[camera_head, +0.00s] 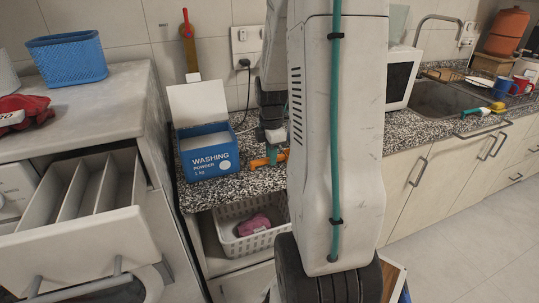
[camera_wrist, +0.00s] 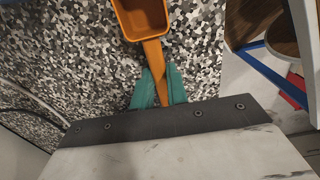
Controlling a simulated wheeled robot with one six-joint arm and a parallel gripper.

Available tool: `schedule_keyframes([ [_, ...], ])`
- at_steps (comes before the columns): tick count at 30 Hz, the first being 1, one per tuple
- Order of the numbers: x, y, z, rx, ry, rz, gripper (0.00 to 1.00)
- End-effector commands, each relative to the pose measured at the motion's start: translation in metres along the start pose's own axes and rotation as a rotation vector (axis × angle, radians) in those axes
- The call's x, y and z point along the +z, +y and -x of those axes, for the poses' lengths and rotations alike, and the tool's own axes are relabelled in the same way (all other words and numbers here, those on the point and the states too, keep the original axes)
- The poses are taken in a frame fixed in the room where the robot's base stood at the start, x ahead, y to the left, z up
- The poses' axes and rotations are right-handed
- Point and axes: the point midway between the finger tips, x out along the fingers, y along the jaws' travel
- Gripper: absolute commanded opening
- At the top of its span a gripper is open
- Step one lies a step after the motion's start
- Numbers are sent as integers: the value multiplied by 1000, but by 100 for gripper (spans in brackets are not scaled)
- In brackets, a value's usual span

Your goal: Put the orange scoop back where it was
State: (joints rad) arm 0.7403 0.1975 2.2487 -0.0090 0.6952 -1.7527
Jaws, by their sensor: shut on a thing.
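The orange scoop (camera_head: 262,162) is at the counter beside the right side of the blue washing powder box (camera_head: 210,165). In the wrist view the scoop's bowl (camera_wrist: 140,16) points away from me, with its open side showing. My gripper (camera_wrist: 159,88) has teal fingers shut on the scoop's handle. In the head view my gripper (camera_head: 272,140) is partly hidden behind my arm. I cannot tell whether the scoop touches the counter.
The speckled counter (camera_head: 235,186) is narrow here, with a white basket (camera_head: 250,238) below. An open drawer (camera_head: 85,215) juts out at left. A microwave (camera_head: 401,80), sink (camera_head: 440,97) and mugs (camera_head: 519,84) are to the right. My arm blocks the middle of the head view.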

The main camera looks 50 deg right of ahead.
Motion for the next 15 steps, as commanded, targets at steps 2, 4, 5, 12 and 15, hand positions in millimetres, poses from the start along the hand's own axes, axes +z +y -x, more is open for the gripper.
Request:
schedule_keyframes([
  [2,0,0,0,0,0,0,0],
  [4,-1,0,-2,-1,0,2,0],
  [5,-2,0,-3,-1,0,2,0],
  [12,-2,0,-3,0,0,2,37],
  [15,-2,0,-3,0,0,2,37],
])
